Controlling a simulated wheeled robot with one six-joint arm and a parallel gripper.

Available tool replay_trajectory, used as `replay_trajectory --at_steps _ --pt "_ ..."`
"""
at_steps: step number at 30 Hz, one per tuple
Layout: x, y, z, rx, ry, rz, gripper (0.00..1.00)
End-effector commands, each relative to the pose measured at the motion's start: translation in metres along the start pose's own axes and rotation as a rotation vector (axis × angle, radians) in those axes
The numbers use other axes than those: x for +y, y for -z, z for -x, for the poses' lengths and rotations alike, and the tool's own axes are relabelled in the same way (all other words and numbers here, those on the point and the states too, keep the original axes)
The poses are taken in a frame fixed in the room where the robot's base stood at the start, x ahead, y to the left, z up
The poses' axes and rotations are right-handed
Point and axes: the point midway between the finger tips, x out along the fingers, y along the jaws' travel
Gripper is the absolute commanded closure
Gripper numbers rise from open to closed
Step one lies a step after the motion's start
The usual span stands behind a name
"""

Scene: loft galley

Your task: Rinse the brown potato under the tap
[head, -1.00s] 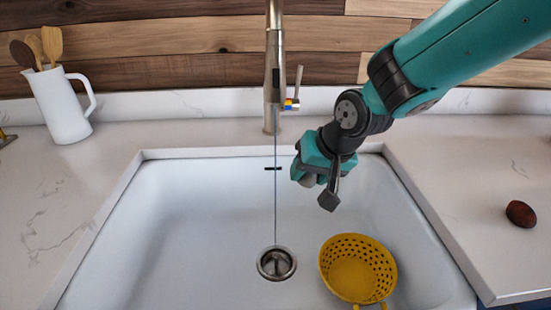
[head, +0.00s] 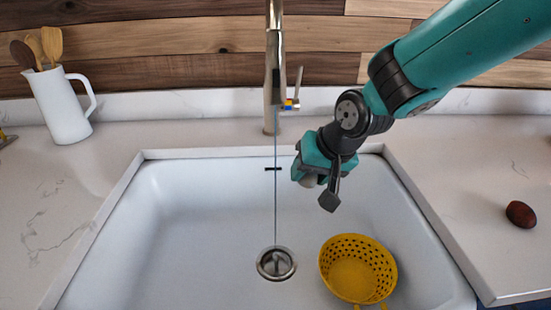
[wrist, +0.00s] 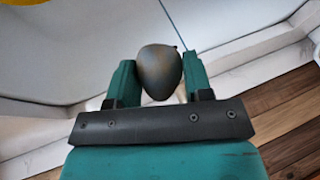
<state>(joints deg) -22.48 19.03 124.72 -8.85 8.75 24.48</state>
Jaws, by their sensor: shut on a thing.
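My gripper (head: 310,181) is shut on a smooth grey-brown, potato-like thing (wrist: 160,72) and holds it over the back of the sink, right of the tap's stream. In the head view, the gripper mostly hides the held thing. The tap (head: 274,70) stands behind the sink. A thin stream of water (head: 275,205) falls from it to the drain (head: 276,263). In the head view, the stream passes left of my gripper, apart from it. The stream also shows in the wrist view (wrist: 171,22), beyond the held thing. A dark reddish-brown oval thing (head: 521,214) lies on the right counter.
A yellow colander (head: 345,284) sits in the white sink (head: 190,235) at the front right. A white jug (head: 62,108) with wooden spoons stands on the left counter. The tap lever (head: 297,88) is right of the spout. The left half of the sink is clear.

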Motion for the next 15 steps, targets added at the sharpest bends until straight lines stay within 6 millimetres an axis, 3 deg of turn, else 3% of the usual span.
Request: replay_trajectory --at_steps 15 --pt "0.012 -0.014 0.051 0.002 0.000 -0.001 0.78"
